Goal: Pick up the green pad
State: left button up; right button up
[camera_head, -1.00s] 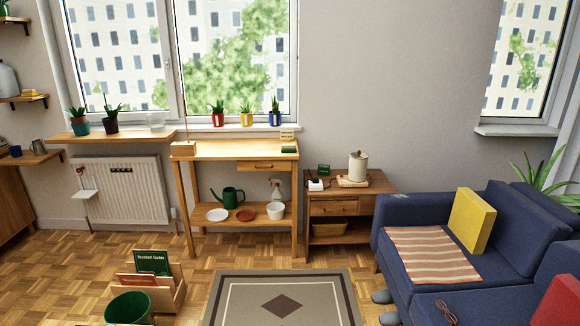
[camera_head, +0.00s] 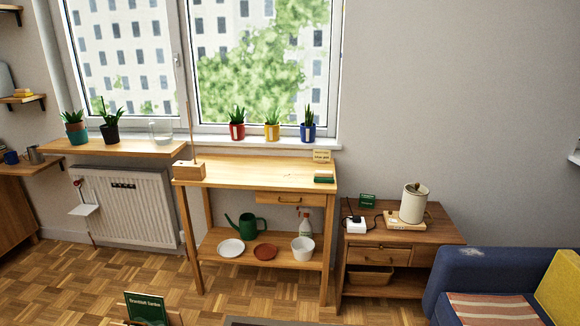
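A small green block with a pale top (camera_head: 323,179) lies at the right end of the wooden potting table's top (camera_head: 240,171), in front of a small pale sign (camera_head: 321,156). It looks like the green pad, but it is too small to be sure. Another small green item (camera_head: 367,200) stands at the back of the low side table (camera_head: 440,234). Neither of my grippers is in view.
A wooden block with a thin stick (camera_head: 189,170) stands at the table top's left end. A watering can, dishes and a spray bottle (camera_head: 304,224) are on its lower shelf. A blue sofa (camera_head: 460,270) is at right. Parquet floor (camera_head: 150,270) lies in front.

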aim_at(320, 176)
jog(key=i+l+u, duration=0.45)
jog(key=i+l, duration=0.4)
